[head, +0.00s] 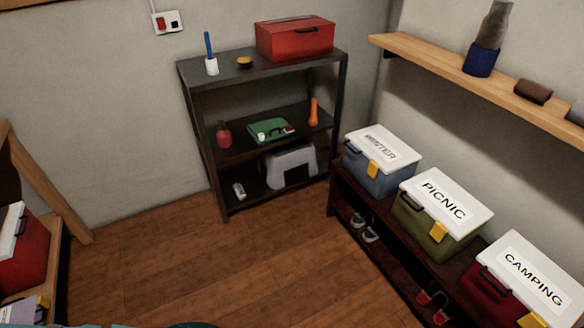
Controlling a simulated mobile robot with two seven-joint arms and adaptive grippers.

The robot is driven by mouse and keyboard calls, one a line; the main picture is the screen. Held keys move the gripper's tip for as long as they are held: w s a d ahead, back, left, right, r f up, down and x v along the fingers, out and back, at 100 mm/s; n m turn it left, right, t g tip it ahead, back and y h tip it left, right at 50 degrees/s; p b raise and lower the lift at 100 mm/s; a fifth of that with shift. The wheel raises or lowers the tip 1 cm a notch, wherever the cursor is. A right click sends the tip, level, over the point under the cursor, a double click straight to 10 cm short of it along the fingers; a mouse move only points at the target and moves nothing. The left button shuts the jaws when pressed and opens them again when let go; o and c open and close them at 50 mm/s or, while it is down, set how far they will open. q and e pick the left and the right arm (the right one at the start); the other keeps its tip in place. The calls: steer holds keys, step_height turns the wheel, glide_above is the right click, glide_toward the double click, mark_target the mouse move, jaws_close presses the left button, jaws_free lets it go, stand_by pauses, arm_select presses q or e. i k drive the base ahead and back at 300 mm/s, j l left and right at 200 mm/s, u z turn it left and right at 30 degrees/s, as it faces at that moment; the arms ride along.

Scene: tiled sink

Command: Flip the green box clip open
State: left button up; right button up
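The green box (426,226) stands on a low dark bench at the right, between a blue-grey box and a red box. Its white lid (446,208) is labelled PICNIC and lies closed on top. A yellow clip (439,231) sits on its front near the right corner, reaching from the lid edge down the front. Whether the clip is latched is too small to tell. A black handle shows on the front at the left. Neither of my grippers is in the head view.
The blue-grey box (374,179) and the red CAMPING box (490,292) flank the green box closely. Shoes lie under the dark bench (395,262). A dark shelf unit (201,134) stands against the back wall. A wooden wall shelf (440,66) hangs above the boxes. The wooden floor (250,270) is clear.

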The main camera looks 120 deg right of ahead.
mark_target(439, 231)
steer(key=i+l+z, duration=0.45)
steer(key=l+z, duration=0.1)
steer(key=z, duration=4.95)
